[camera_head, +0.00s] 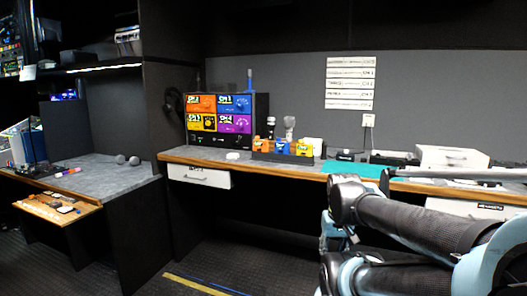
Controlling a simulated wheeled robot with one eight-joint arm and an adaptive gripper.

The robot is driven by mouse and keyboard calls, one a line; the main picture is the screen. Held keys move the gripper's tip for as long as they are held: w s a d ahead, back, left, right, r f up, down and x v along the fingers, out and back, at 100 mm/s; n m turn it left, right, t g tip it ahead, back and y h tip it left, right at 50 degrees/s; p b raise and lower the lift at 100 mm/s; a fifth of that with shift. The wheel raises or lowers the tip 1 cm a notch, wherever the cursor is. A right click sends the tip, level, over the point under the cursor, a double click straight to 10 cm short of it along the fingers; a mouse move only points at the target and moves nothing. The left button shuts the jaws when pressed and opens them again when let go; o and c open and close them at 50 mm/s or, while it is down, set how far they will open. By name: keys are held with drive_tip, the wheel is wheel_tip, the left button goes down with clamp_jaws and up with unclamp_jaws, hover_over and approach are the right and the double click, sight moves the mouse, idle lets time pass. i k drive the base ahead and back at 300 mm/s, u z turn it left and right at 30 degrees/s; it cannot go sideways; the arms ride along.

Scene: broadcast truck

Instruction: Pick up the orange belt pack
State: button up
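A small dark rack (285,158) stands on the long grey worktop near the middle of the view. Several small boxy packs sit in it, coloured orange, yellow and blue. An orange pack (260,143) is at its left end. The packs are small here, so I cannot be sure of each colour or which is the orange belt pack. My arm's dark links fill the lower right, well to the right of the rack. My gripper is not in view.
A monitor unit (219,118) with four coloured panels stands left of the rack. A teal mat (357,168) and a white drawer box (452,157) lie to the right. A white drawer (199,176) is under the worktop. A lower grey desk (110,176) stands left. Floor in front looks clear.

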sight(265, 144)
drive_tip(key=i, duration=1)
drive_tip(key=u, duration=0.05)
